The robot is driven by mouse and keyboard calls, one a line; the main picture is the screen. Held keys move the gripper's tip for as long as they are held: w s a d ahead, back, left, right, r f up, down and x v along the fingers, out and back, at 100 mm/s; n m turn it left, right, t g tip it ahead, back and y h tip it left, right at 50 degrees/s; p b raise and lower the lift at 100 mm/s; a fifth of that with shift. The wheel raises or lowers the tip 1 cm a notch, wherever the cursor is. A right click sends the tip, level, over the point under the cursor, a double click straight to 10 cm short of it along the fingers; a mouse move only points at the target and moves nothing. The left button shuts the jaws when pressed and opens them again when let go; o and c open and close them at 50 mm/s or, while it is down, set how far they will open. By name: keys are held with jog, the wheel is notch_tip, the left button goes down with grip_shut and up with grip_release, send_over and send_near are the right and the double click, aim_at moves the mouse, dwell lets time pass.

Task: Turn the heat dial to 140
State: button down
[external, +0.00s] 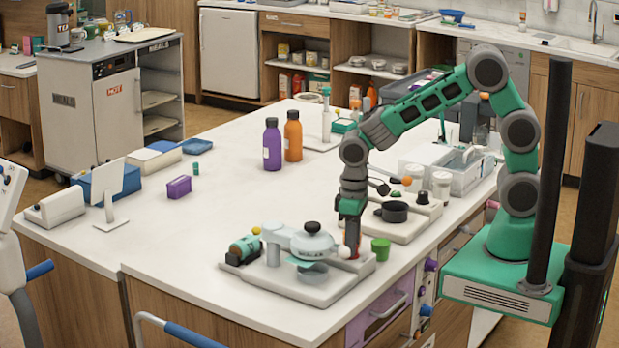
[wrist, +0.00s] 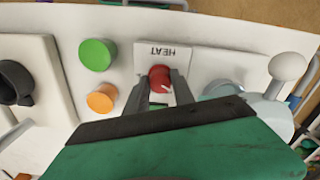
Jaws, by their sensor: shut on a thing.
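The red heat dial (wrist: 159,76) sits on a white plate beside the label HEAT, which reads upside down in the wrist view. My gripper (wrist: 160,84) is shut on the dial, one finger on each side. A small pale mark shows on the dial's top, but I can read no numbers, so its setting cannot be told. In the external view my gripper (external: 351,246) points straight down at the right end of the grey appliance base (external: 335,288). The dial is mostly hidden there by the fingers.
A green cup (external: 380,249) stands close to my gripper; it also shows in the wrist view (wrist: 97,54), near an orange round piece (wrist: 102,98). A pan unit (external: 395,212) stands behind.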

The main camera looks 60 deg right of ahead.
jog(key=m, duration=0.6)
jog(key=shift+a+b, duration=0.1)
jog(key=shift+b, duration=0.3)
jog(key=shift+m, duration=0.3)
jog(key=c, duration=1.1)
grip_release()
jog(key=shift+o, duration=0.2)
notch_tip(320, 180, up, 8)
jog(key=shift+f+b, duration=0.1)
jog(key=shift+b, duration=0.5)
